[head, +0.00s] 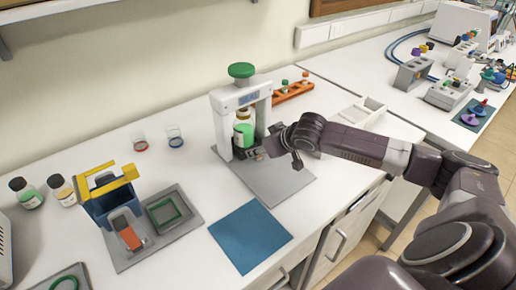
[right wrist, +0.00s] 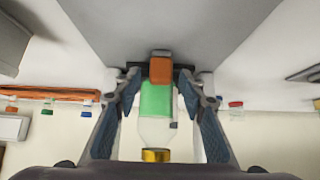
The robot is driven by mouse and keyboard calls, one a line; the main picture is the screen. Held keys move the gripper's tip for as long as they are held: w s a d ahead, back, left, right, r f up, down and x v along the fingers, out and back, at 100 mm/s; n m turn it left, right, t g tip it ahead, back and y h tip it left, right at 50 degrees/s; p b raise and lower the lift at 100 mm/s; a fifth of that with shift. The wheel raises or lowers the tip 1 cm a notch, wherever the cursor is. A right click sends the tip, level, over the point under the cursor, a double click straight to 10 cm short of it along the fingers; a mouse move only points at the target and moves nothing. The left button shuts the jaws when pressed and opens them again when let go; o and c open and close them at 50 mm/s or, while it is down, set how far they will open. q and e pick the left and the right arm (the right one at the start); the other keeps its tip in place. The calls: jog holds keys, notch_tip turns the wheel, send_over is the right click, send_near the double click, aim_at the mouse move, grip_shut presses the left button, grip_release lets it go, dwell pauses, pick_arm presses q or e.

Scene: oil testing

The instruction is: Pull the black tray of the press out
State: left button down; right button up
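The press (head: 217,118) is a white frame with a green knob on top, standing on a grey mat (head: 275,190). A bottle (head: 243,132) with a green label and yellow cap stands inside it. In the right wrist view, which is upside down, the bottle (right wrist: 156,128) shows behind an orange handle (right wrist: 160,70). Dark edges of the black tray (right wrist: 182,70) show beside the handle; the rest is hidden. My right gripper (head: 272,145) is at the front of the press. Its fingers (right wrist: 160,76) are open, one on each side of the handle, with gaps. My left gripper is out of view.
An orange rack (head: 292,92) with small bottles stands behind the press, and a white box (head: 362,112) right of it. A blue mat (head: 250,236) lies in front. A blue device with a yellow handle (head: 105,180) stands at left.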

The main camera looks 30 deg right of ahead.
jog(key=shift+w+f, duration=0.3)
jog(key=shift+f, duration=0.05)
grip_shut()
dwell(0.3)
